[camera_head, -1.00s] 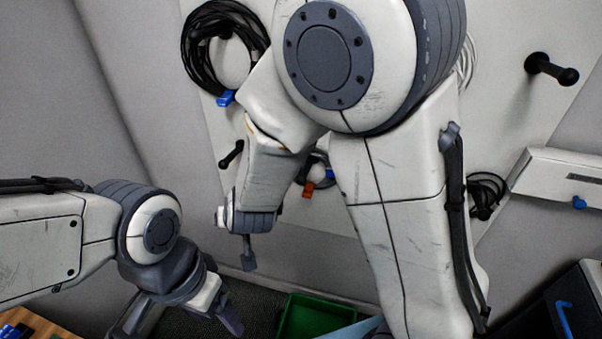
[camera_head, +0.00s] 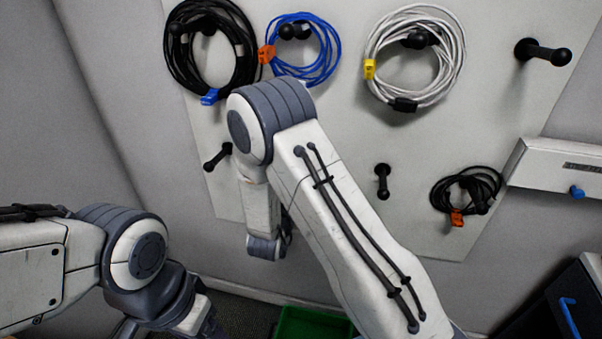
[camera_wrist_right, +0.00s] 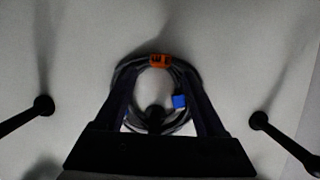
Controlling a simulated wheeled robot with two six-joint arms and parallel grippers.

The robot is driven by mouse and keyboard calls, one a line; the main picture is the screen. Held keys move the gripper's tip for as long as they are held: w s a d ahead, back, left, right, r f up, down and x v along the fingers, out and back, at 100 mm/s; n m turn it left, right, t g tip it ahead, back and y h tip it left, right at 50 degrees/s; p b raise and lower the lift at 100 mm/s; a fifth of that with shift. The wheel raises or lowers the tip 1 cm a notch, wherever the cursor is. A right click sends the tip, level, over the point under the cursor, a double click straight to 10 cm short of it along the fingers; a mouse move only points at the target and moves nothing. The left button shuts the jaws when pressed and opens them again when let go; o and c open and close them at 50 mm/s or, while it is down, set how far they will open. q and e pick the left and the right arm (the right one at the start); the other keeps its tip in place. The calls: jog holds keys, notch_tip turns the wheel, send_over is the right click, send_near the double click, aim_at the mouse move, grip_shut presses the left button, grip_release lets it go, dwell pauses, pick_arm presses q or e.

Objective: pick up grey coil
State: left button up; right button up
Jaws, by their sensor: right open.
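In the right wrist view a grey-looking coil (camera_wrist_right: 179,126) with an orange tag (camera_wrist_right: 160,61) and a blue connector (camera_wrist_right: 179,101) hangs on a dark peg (camera_wrist_right: 154,118). My right gripper (camera_wrist_right: 158,75) is open, its two fingers reaching towards the wall on either side of the coil's middle. I cannot tell whether they touch it. In the head view my right arm hides this coil and the right gripper. A pale grey-white coil (camera_head: 459,62) with a yellow tag hangs at the upper right. My left gripper (camera_head: 168,331) is at the bottom left, its tips cut off.
A black coil (camera_head: 171,50), a blue coil (camera_head: 336,50) and a small black coil (camera_head: 437,195) hang on the board. Bare pegs (camera_head: 382,182) (camera_head: 217,157) flank my right forearm; another (camera_head: 543,51) is upper right. A green bin (camera_head: 310,323) stands below.

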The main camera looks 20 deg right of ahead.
jog(key=x, duration=0.4)
jog(key=shift+w+d+p, duration=0.1)
jog(key=shift+w+p, duration=0.05)
jog(key=shift+p, duration=0.2)
grip_shut()
jog(key=shift+r, duration=0.1)
